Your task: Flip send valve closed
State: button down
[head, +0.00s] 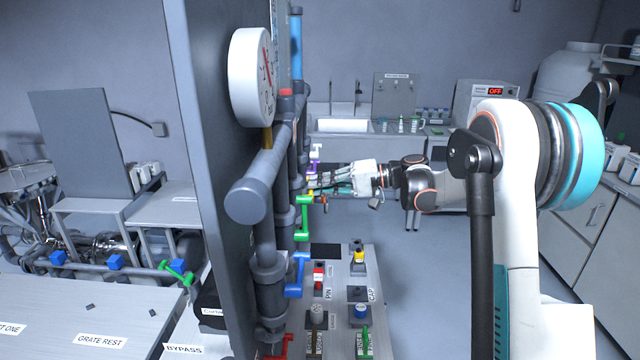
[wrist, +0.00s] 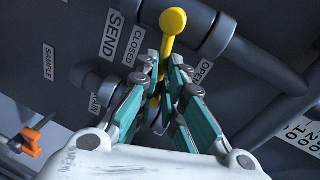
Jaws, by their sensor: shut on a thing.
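The send valve's yellow lever (wrist: 173,22) shows in the wrist view, with its round knob beyond my fingertips. My gripper (wrist: 163,68) is shut on the lever's shaft between its teal fingers. The SEND label (wrist: 113,36) and the CLOSED label (wrist: 135,47) are left of the lever, and the OPEN label (wrist: 204,72) is to its right. The valve's pivot is hidden behind my fingers. In the head view my gripper (head: 328,186) reaches left to the pipe panel, where only a small bit of yellow shows.
A grey pipe (head: 272,165) with a round white gauge (head: 252,77) stands close by. Green (head: 303,218) and blue (head: 295,278) valve handles sit below my gripper. A control console (head: 345,300) with knobs is beneath. In the wrist view an orange fitting (wrist: 28,143) is lower left.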

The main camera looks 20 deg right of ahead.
jog(key=shift+w+d+f+m, duration=0.15)
jog(key=shift+w+f+m, duration=0.15)
jog(key=shift+m, duration=0.6)
jog(key=c, duration=1.7)
grip_release()
jog(key=v, duration=1.2)
jog(key=shift+w+f, duration=0.2)
jog(key=shift+w, duration=0.05)
jog(key=shift+d, duration=0.1)
